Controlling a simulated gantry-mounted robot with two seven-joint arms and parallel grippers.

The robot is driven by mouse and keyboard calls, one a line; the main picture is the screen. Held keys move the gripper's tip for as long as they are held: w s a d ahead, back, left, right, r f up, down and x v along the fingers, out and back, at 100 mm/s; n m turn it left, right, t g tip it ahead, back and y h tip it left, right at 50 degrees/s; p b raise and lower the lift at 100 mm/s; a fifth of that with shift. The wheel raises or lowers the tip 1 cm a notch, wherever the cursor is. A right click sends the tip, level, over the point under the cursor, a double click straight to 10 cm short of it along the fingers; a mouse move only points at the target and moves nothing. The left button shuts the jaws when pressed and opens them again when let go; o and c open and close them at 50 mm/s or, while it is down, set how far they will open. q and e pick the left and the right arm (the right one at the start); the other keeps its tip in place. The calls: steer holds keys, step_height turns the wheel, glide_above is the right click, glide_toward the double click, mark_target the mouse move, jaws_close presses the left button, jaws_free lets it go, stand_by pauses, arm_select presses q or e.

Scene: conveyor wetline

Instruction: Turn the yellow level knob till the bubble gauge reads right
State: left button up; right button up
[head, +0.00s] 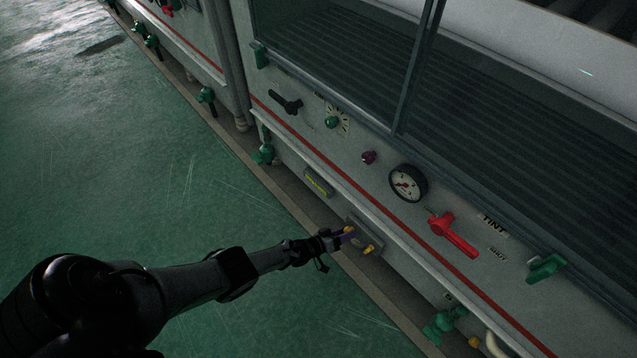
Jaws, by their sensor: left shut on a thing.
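The yellow level knob (348,230) is on a small grey plate (364,236) low on the machine's front. My left gripper (340,235) is shut on it and hides part of it. A second yellow piece (369,249) shows on the same plate, just right of and below the gripper. The bubble gauge (318,182) is a yellow-green vial in a bar up and left of the knob; its bubble is too small to read. My right gripper is out of view.
Green valves (444,325) stand along the machine's foot. The green floor (150,180) to the left is clear.

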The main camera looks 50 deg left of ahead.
arm_select(q)
steer(key=o, duration=0.7)
steer(key=s+p, duration=0.3)
steer(key=s, duration=0.3)
stand_by(0.4)
